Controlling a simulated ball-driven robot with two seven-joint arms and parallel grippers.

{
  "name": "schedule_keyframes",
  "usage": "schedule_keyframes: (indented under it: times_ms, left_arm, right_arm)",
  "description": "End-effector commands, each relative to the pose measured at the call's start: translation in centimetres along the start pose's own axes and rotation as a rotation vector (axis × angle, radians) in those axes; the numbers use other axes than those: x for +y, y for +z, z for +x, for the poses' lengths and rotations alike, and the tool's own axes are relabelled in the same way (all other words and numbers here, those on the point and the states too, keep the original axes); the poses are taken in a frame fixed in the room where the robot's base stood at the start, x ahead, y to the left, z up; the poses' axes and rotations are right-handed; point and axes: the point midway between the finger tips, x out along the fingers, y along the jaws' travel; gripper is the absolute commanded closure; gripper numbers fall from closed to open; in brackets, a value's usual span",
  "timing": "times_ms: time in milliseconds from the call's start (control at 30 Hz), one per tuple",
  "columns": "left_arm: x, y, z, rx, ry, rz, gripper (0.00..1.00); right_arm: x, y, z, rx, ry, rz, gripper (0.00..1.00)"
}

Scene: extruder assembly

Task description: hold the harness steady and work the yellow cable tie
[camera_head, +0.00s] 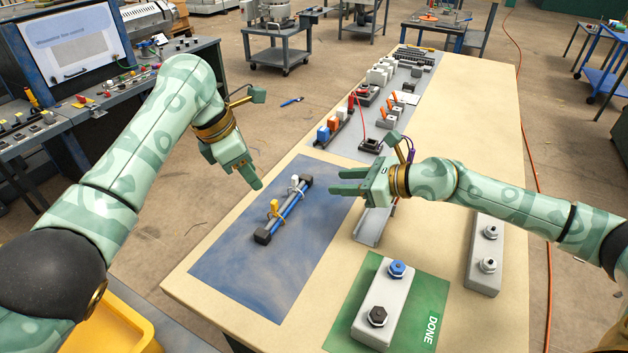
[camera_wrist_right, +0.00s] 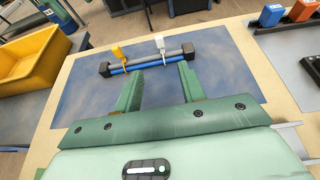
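The harness (camera_head: 290,207) lies on the blue mat (camera_head: 245,276): a blue cable and grey bar between black end blocks. It also shows in the right wrist view (camera_wrist_right: 143,66). A yellow cable tie (camera_head: 274,209) stands up around it toward the near end, also seen in the right wrist view (camera_wrist_right: 118,52). A white tie (camera_head: 294,184) sits toward the far end. My left gripper (camera_head: 256,184) hangs above and left of the harness, apart from it; its finger gap is not clear. My right gripper (camera_head: 341,181) is open and empty, right of the harness, its fingers pointing at it.
A green DONE mat (camera_head: 428,318) with a grey block (camera_head: 381,308) bearing a blue and a black fitting is at front right. Another grey block (camera_head: 486,255) stands farther right. A metal channel (camera_head: 372,226) lies beneath my right gripper. Several small parts line the table's far side.

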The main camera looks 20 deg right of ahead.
Motion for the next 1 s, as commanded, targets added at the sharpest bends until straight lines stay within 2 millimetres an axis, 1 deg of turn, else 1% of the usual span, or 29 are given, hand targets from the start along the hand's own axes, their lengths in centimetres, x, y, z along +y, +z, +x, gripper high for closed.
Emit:
schedule_keyframes:
  times_ms: [33, 300, 400, 500, 600, 700, 800, 1000]
  left_arm:
    - [0.0, 0.0, 0.0, 0.000, 0.000, 0.000, 0.64]
    - [0.0, 0.0, 0.0, 0.000, 0.000, 0.000, 0.64]
    - [0.0, 0.0, 0.0, 0.000, 0.000, 0.000, 0.64]
    - [0.0, 0.0, 0.0, 0.000, 0.000, 0.000, 0.64]
    - [0.0, 0.0, 0.0, 0.000, 0.000, 0.000, 0.64]
    - [0.0, 0.0, 0.0, 0.000, 0.000, 0.000, 0.64]
    - [0.0, 0.0, 0.0, 0.000, 0.000, 0.000, 0.64]
    - [0.0, 0.0, 0.0, 0.000, 0.000, 0.000, 0.64]
  right_arm:
    - [0.0, 0.2, 1.1, -0.006, 0.000, 0.001, 0.60]
    - [-0.1, 0.2, 7.6, -0.005, -0.002, 0.004, 0.60]
    - [-0.1, 0.2, 9.7, -0.004, -0.001, 0.005, 0.60]
    - [0.0, 0.2, 11.4, -0.003, -0.001, 0.004, 0.60]
    - [-0.1, 0.1, 12.7, -0.003, -0.002, 0.004, 0.60]
    - [-0.1, 0.1, 13.4, -0.002, -0.002, 0.004, 0.60]
    - [-0.1, 0.0, 13.7, -0.002, -0.002, 0.004, 0.60]
    - [-0.1, 0.0, 13.7, -0.002, -0.002, 0.003, 0.60]
